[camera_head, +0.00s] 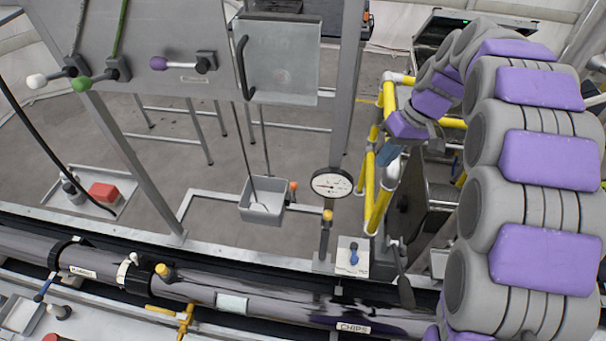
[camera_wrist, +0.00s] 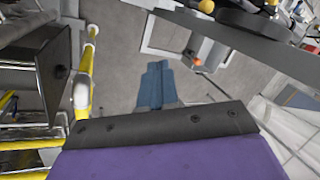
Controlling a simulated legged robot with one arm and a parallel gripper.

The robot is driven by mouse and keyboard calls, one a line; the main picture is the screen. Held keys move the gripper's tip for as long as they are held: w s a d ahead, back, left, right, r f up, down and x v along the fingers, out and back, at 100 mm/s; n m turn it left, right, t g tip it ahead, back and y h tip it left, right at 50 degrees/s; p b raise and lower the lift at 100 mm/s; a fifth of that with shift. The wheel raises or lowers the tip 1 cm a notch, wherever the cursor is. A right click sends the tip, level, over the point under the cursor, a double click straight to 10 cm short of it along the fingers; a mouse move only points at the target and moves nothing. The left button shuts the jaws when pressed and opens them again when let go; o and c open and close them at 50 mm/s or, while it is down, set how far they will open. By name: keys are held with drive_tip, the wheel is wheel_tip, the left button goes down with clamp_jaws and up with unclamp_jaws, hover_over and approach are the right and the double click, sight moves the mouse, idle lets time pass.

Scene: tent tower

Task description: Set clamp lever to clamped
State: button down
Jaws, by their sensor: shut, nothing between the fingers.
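No lever in view has a readable label saying clamp, so I cannot tell which one is the clamp lever. A white-knobbed lever (camera_head: 38,80), a green-knobbed lever (camera_head: 84,83) and a purple-knobbed lever (camera_head: 161,63) sit on the grey panel at upper left. A small blue lever (camera_head: 354,254) stands on a white plate below the round gauge. My gripper (camera_head: 388,168) has blue fingers and hangs beside the yellow rails, right of the gauge. In the wrist view my gripper (camera_wrist: 154,72) is shut and empty, over grey floor, apart from any lever.
Yellow rails (camera_head: 371,190) stand close to my gripper and also show in the wrist view (camera_wrist: 84,85). A round gauge (camera_head: 331,184) and a grey bin (camera_head: 262,205) are to its left. A long pipe (camera_head: 200,290) with fittings crosses the bottom.

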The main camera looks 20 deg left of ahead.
drive_tip(key=w+a+f+n+g+y, duration=0.1)
drive_tip(key=w+a+f+n, duration=0.3)
drive_tip(key=a, duration=0.3)
drive_tip(key=w+a+f+n+g+y, duration=0.1)
drive_tip(key=w+a+f+n, duration=0.3)
drive_tip(key=a, duration=0.4)
wheel_tip(320, 180, down, 3)
drive_tip(key=shift+w+a+r, duration=0.15)
drive_tip(key=shift+w, duration=0.4)
